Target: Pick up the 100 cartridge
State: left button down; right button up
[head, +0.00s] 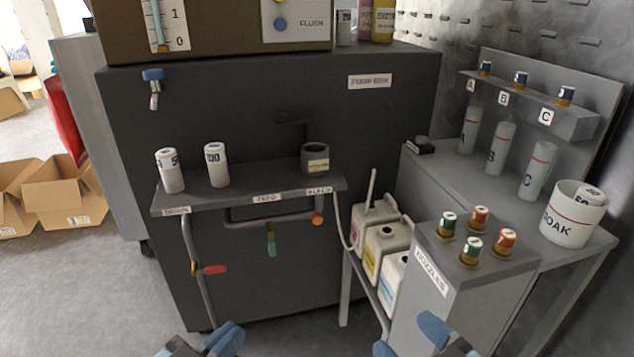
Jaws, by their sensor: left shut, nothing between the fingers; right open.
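The 100 cartridge (216,166) is a white and grey cylinder that stands upright on the grey shelf (240,198) on the front of the dark machine. A similar cartridge (169,172), whose label seems to read 50, stands to its left. My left gripper (222,336) is at the bottom edge, below and in front of the shelf, shut and empty. My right gripper (411,338) is at the bottom edge in front of the nozzle box, open and empty. Both grippers are apart from the cartridges and partly cut off by the frame.
A dark cup (315,158) stands at the shelf's right end. Pipes with coloured valve handles hang below. The nozzle box (470,262) holds several capped nozzles. The SOAK tub (570,222) holds a cartridge. White jugs (385,245) stand between machine and bench.

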aim_at(215, 152)
jog(key=k+j+z, duration=0.1)
jog(key=j, duration=0.35)
jog(key=k+j, duration=0.15)
jog(key=j, duration=0.3)
jog(key=k+j+z, duration=0.15)
jog(key=j, duration=0.25)
jog(key=k+j+z, duration=0.1)
jog(key=j, duration=0.35)
jog(key=k+j, duration=0.25)
jog(key=j, duration=0.15)
jog(key=k+j+z, duration=0.15)
jog(key=j, duration=0.25)
